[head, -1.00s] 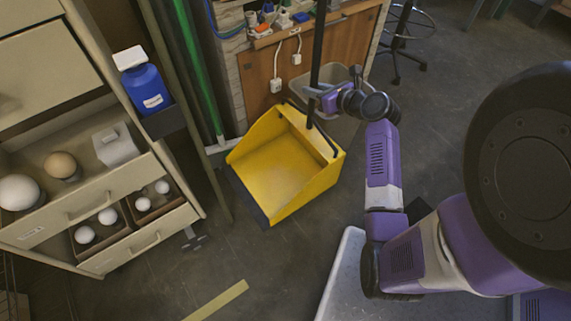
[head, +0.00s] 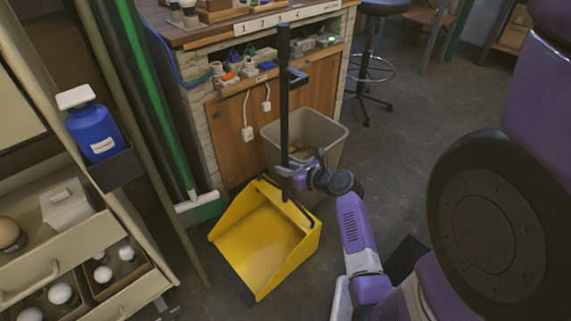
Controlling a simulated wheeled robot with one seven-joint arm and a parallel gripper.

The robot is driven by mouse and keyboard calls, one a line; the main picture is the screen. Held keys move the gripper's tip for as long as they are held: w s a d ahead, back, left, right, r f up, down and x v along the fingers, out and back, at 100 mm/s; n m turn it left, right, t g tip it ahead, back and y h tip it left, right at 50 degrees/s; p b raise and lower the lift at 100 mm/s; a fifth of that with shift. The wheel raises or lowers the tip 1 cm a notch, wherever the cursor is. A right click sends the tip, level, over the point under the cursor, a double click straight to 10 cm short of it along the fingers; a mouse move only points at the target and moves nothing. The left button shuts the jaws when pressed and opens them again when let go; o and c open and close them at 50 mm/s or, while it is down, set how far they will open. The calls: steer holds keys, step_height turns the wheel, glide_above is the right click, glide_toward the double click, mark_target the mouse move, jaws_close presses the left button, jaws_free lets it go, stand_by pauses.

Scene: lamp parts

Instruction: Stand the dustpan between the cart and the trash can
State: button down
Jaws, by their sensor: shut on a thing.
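The yellow dustpan (head: 262,243) has a tall black upright handle (head: 284,100). It is at or near the floor, with its open front facing down-left in the head view. My gripper (head: 292,177) is shut on the lower part of the handle, just above the pan. The fingertips are partly hidden behind the handle and wrist. The grey trash can (head: 328,133) stands just behind the handle and to its right, against the wooden bench. The beige cart (head: 118,215) with open drawers stands to the left of the pan, with a gap of floor between them.
A green broom (head: 150,90) and a pole lean between the cart and the bench (head: 240,145). A blue bottle (head: 92,125) sits in a holder on the cart's side. White plugs hang on the bench front. A stool (head: 375,60) stands behind on open floor.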

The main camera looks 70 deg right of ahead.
step_height(320, 180, down, 4)
steer(key=b, duration=0.2)
steer(key=shift+d+f+b, duration=0.15)
steer(key=shift+f+b, duration=0.1)
steer(key=shift+b, duration=0.15)
steer(key=c, duration=1.2)
jaws_free()
steer(key=shift+f, duration=0.25)
steer(key=shift+c, duration=0.2)
